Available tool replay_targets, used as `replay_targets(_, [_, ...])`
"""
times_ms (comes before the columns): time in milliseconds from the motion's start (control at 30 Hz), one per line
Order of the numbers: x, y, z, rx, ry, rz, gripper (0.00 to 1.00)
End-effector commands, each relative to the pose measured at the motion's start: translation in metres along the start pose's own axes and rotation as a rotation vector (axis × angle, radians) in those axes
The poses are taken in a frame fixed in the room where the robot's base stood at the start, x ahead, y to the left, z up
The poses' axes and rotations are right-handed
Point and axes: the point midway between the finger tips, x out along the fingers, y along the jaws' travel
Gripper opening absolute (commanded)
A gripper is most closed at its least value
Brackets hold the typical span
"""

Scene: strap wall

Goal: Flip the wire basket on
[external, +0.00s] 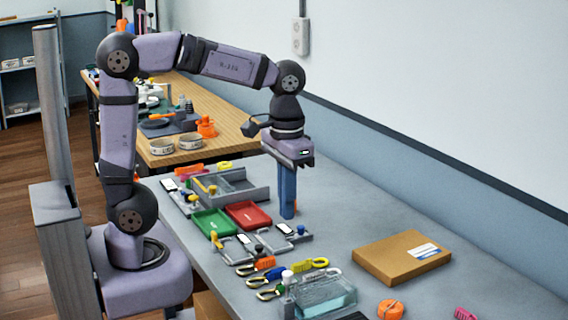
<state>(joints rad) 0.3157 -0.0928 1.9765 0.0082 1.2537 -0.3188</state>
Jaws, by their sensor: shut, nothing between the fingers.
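I cannot pick out a wire basket for certain. The nearest match is a see-through box (325,297) with a teal inside, at the front of the grey table. My gripper (289,213) points straight down over the table, its long blue fingers together and empty. The fingertips are close to the table surface, right of the red tray and just behind a small grey fixture (296,235). I cannot tell whether they touch anything. Another grey fixture (228,248) with a lever-like part sits further left.
A red tray (248,216), a green tray (214,223) and a grey divided organizer (235,185) lie left of my gripper. Several coloured clips (262,266) lie in front. A cardboard box (401,257) and an orange roll (390,309) are at the right.

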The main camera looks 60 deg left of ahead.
Motion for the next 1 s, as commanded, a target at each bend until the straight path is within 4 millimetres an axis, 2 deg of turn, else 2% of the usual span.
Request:
replay_targets(167, [0.017, 0.0, 0.001, 0.0, -0.004, -0.001, 0.0])
replay_targets(700, [0.108, -0.001, 0.002, 0.0, -0.006, -0.002, 0.0])
replay_targets(1000, [0.133, 0.0, 0.001, 0.0, -0.002, -0.001, 0.0])
